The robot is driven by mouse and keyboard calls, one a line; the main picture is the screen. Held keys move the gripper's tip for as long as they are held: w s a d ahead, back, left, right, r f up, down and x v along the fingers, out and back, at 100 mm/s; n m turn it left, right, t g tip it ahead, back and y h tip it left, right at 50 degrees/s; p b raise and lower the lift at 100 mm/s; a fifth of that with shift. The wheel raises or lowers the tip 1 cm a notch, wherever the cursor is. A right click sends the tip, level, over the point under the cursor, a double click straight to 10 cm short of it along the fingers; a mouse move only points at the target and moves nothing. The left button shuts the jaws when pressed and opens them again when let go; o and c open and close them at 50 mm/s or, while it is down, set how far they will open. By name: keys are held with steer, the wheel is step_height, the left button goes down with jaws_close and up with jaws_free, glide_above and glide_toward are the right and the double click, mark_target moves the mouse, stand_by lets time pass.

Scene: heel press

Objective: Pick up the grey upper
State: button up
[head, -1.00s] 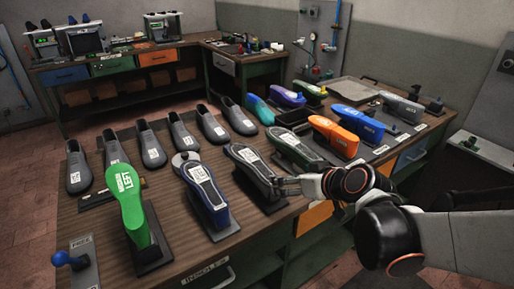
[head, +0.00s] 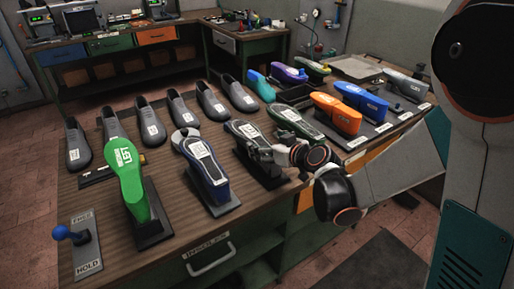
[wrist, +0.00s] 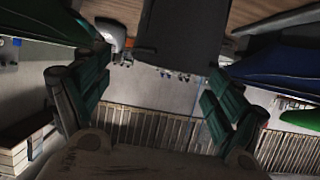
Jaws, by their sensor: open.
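A dark grey upper (head: 244,133) sits sole-up on a black stand, with a pale label on its sole, between a blue one and a dark green one. My gripper (head: 262,154) is at its near right side and hides part of it. In the wrist view, the open fingers (wrist: 155,88) have teal pads, and a dark grey shape (wrist: 172,32), likely this upper, shows between and beyond them. Whether they touch it I cannot tell. Several other grey uppers (head: 210,102) lie in a row along the back of the bench.
The blue upper (head: 205,170) and dark green upper (head: 293,124) stand close on either side. A bright green one (head: 126,178) stands to the left. A blue-knobbed lever (head: 76,236) is at the front left. Orange, blue and grey shapes (head: 407,84) stand at right.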

mark_target(260, 141)
steer(key=shift+b+x, duration=1.15)
steer(key=shift+x, duration=2)
steer(key=c, duration=1.3)
